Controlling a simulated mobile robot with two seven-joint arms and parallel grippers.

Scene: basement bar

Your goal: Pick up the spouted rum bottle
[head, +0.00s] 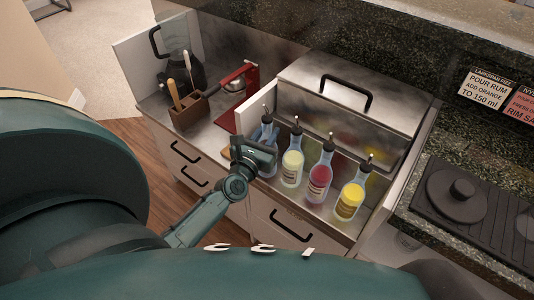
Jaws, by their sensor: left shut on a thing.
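The spouted rum bottle (267,132) is the leftmost in a row of spouted bottles on the steel counter. It looks clear and bluish, with a dark pourer on top. My left gripper (262,154) is at its side, shut on it, and covers much of its body. The bottle looks upright. I cannot tell whether its base touches the counter. My right gripper is not in view.
Close to its right stand spouted bottles with pale yellow (292,168), red (319,182) and yellow (349,201) contents. A steel lidded bin (310,95) stands behind them.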

